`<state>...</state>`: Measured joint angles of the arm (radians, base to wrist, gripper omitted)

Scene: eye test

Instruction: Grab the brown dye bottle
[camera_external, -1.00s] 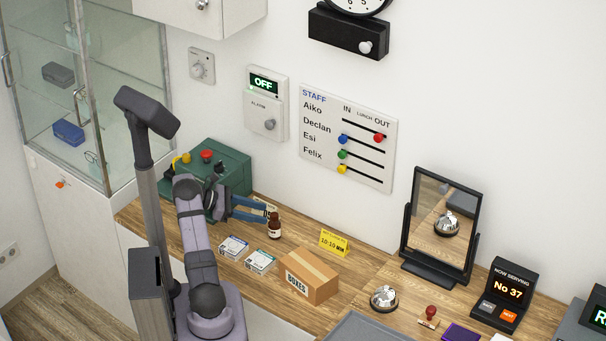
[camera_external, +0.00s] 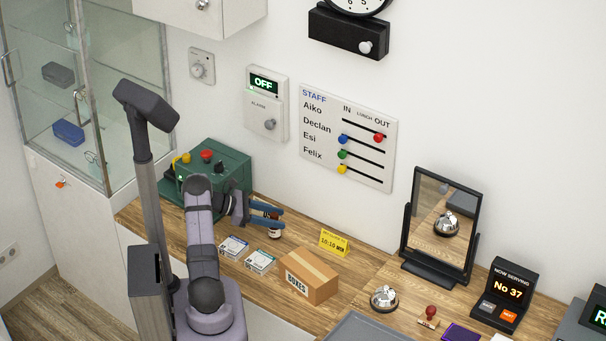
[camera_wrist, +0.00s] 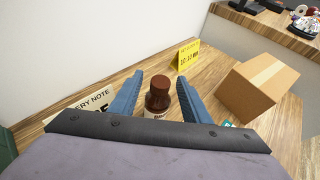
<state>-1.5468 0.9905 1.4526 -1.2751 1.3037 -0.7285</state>
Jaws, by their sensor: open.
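The brown dye bottle (camera_wrist: 158,92) stands upright on the wooden counter, with a dark cap and a pale label. In the wrist view it shows between the two blue fingers of my gripper (camera_wrist: 158,88), with a small gap at either side. In the external view, the bottle (camera_external: 274,232) is partly hidden behind the fingers of my gripper (camera_external: 282,217). My gripper is open and holds nothing.
A cardboard box (camera_external: 309,277) and two small cartons (camera_external: 260,261) lie in front of the bottle. A yellow sign (camera_external: 334,242) stands to its right. A green machine (camera_external: 228,168) stands at the left. A delivery note (camera_wrist: 85,108) lies left of the bottle.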

